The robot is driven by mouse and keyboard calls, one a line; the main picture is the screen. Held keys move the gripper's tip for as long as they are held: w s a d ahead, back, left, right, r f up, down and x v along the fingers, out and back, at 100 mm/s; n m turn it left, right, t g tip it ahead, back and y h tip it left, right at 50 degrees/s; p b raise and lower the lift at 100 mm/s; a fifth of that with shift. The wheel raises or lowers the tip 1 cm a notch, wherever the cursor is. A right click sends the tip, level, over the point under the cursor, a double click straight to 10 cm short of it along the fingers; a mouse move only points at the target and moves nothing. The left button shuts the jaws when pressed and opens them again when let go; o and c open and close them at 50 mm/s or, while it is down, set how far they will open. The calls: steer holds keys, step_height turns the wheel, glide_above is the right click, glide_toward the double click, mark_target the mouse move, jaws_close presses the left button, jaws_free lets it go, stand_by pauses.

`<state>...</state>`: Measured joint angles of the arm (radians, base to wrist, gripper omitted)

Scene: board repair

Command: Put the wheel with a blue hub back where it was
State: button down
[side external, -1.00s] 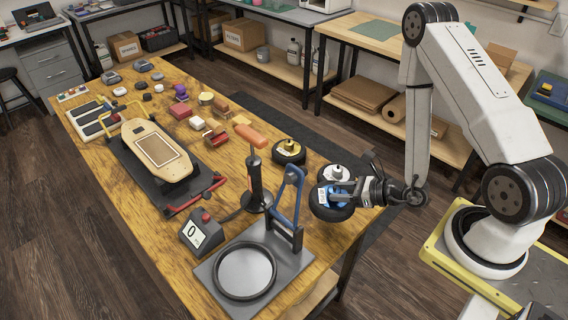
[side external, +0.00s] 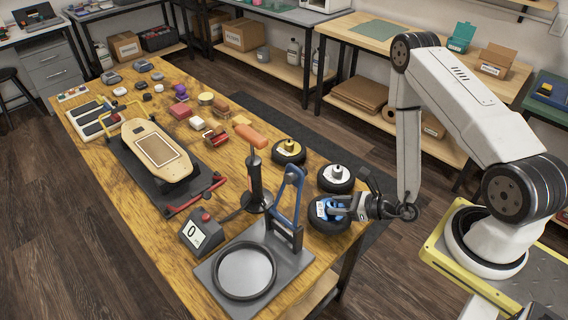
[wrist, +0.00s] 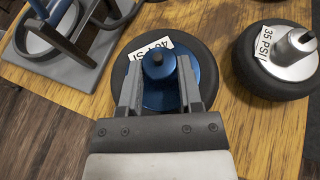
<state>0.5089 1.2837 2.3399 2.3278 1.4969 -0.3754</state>
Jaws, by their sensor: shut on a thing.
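The wheel with a blue hub (side external: 330,222) is a black tyre lying flat at the table's right edge, with a white label on it. It also shows in the wrist view (wrist: 205,62), where the label reads partly "40 PSI". My gripper (side external: 335,208) is shut on its blue hub, one finger on each side, as the wrist view (wrist: 160,85) shows. The wheel looks to be at or very near the table top; I cannot tell whether it touches.
A wheel with a white hub (side external: 336,178) lies just behind, labelled 35 PSI in the wrist view. A wheel with a yellow hub (side external: 289,151) is farther back. A grey stand with a blue lever (side external: 288,200) and round plate (side external: 245,272) stands close on the left.

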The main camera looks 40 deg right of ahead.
steer(key=shift+f, duration=0.95)
steer(key=shift+f, duration=0.1)
steer(key=shift+c, duration=1.3)
jaws_free()
steer(key=shift+s, duration=0.1)
steer(key=shift+v, duration=3.7)
